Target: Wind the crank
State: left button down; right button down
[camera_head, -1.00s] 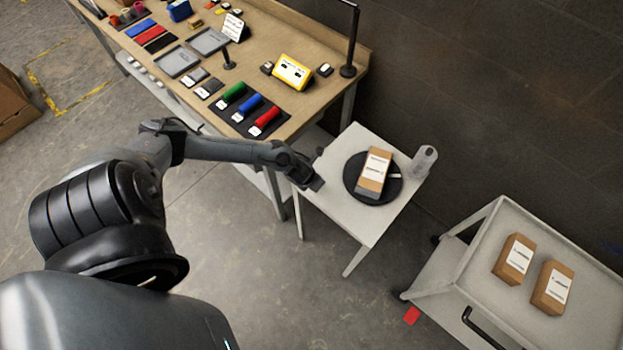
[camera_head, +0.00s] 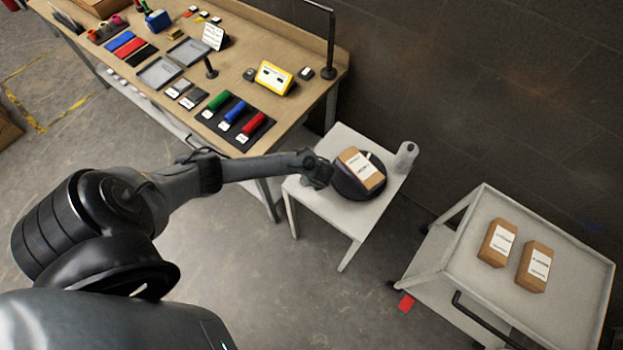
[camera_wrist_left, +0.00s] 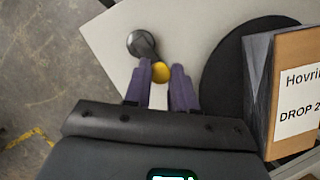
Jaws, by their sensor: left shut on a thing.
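The crank (camera_wrist_left: 141,43) has a grey round hub on the pale side table (camera_wrist_left: 110,40), with a short arm to a yellow knob (camera_wrist_left: 160,72). My left gripper (camera_wrist_left: 160,80) has its purple fingers on either side of the knob and is shut on it. In the head view my left gripper (camera_head: 320,172) is at the left of the black turntable (camera_head: 345,184), hiding the crank there. A brown labelled box (camera_head: 364,170) lies on the turntable; its label partly shows in the left wrist view (camera_wrist_left: 297,100). My right gripper is not in view.
A trolley (camera_head: 480,270) with two brown boxes is at the right. A workbench (camera_head: 300,115) with coloured rolls and trays is behind. A dark wall backs the table.

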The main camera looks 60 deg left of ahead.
pick_arm(q)
jog(key=n, duration=0.1)
jog(key=w+n+g, duration=0.1)
jog(key=n, duration=0.1)
jog(key=shift+a, duration=0.2)
jog(key=shift+w+a+n+g, duration=0.3)
jog(key=shift+n+g, duration=0.1)
jog(key=shift+n, duration=0.5)
jog(key=n, duration=0.1)
jog(key=w+a+n+g, duration=0.1)
jog(key=n, duration=0.1)
jog(key=shift+f+n, duration=0.1)
jog(key=shift+n, duration=0.2)
jog(key=n, duration=0.1)
jog(key=a+n+g+b, duration=0.1)
jog(key=shift+w+n+h, duration=0.15)
jog(key=shift+n+h, duration=0.25)
jog(key=a+n+g+b, duration=0.1)
jog(key=n, duration=0.1)
jog(key=shift+n+h, duration=0.3)
jog(key=shift+h, duration=0.1)
jog(key=n, duration=0.1)
jog(key=a+n+b, duration=0.1)
jog(key=shift+a+n+g+h, duration=0.15)
jog(key=shift+n+g+h, duration=0.15)
jog(key=shift+n+h, duration=0.1)
jog(key=shift+a+n+h, duration=0.25)
jog(key=shift+n+h, duration=0.05)
jog(key=shift+n, duration=0.4)
jog(key=shift+b, duration=0.3)
